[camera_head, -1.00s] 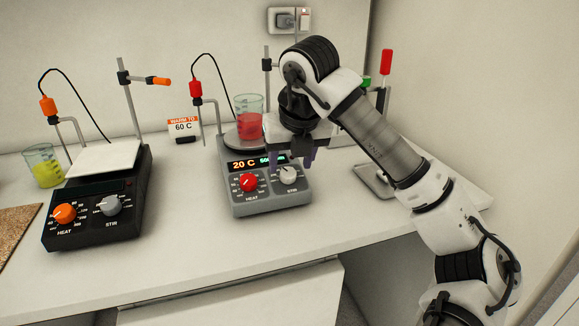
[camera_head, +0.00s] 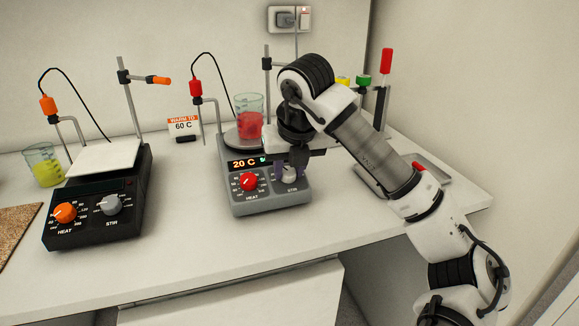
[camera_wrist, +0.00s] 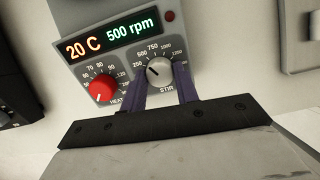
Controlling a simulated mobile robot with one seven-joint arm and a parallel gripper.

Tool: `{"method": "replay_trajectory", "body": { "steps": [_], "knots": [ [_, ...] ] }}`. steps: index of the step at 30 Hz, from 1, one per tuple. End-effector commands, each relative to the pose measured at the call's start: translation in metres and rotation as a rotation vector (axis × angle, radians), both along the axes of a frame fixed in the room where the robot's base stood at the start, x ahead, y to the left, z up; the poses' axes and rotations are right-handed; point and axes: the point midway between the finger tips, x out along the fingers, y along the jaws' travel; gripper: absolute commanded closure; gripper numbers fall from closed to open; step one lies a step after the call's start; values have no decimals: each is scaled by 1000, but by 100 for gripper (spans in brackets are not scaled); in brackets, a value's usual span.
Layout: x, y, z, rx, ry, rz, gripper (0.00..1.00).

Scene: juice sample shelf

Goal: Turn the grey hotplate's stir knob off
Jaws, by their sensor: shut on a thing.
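The grey hotplate (camera_head: 270,200) stands mid-table with a lit display reading 20 C; in the wrist view the display (camera_wrist: 120,36) also reads 500 rpm. Its grey stir knob (camera_wrist: 160,71) is at the right of the front panel, with its pointer toward the upper left. My gripper (camera_wrist: 166,80) has its two purple fingers on either side of the knob and is shut on it. In the head view the knob (camera_head: 289,174) is partly hidden by my gripper (camera_head: 291,171). The red heat knob (camera_wrist: 102,88) sits to its left.
A beaker of red liquid (camera_head: 249,124) stands on the grey hotplate's top. A black hotplate (camera_head: 95,228) with an orange knob is at the left, near a beaker of yellow liquid (camera_head: 45,170). A 60 C sign (camera_head: 184,126) stands between them. The table front is clear.

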Motion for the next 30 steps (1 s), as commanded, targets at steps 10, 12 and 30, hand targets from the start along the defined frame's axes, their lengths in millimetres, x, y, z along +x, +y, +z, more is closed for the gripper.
{"method": "replay_trajectory", "body": {
  "steps": [10,12,30],
  "knots": [
    [0,-1,0,-29,-10,87,92],
    [0,-1,0,-42,-16,130,92],
    [1,-1,1,-202,-68,647,92]
  ]
}}
